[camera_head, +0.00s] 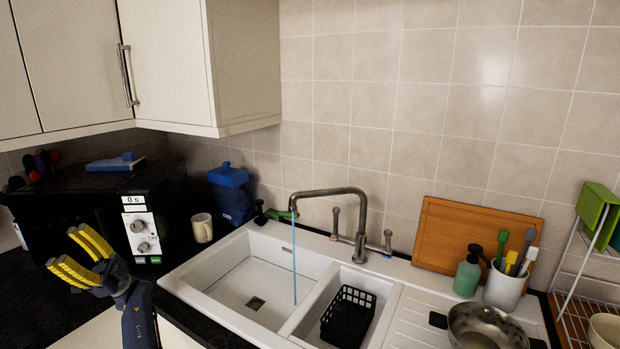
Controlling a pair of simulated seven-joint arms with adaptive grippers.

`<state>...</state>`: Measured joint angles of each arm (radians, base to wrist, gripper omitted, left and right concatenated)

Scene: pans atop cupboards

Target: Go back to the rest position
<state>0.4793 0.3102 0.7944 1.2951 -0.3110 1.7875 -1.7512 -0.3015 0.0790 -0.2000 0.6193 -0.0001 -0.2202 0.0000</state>
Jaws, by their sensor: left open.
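My left gripper (82,257) is in the lower left of the head view, in front of the black microwave. Its yellow-padded fingers are spread apart with nothing between them. It points to the upper left, above the dark worktop. My right gripper is not in view. A metal pan (487,327) stands at the bottom right on the sink's drainer, partly cut off by the picture's edge. The cupboards (165,60) hang at the upper left with their doors shut. Their tops are out of view.
The microwave (145,236) and a beige mug (202,228) are near my left gripper. The white sink (225,280) is in the middle, with a tap (358,215) and a black basket (347,318). A soap bottle (467,272) and a brush cup (503,289) stand at the right.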

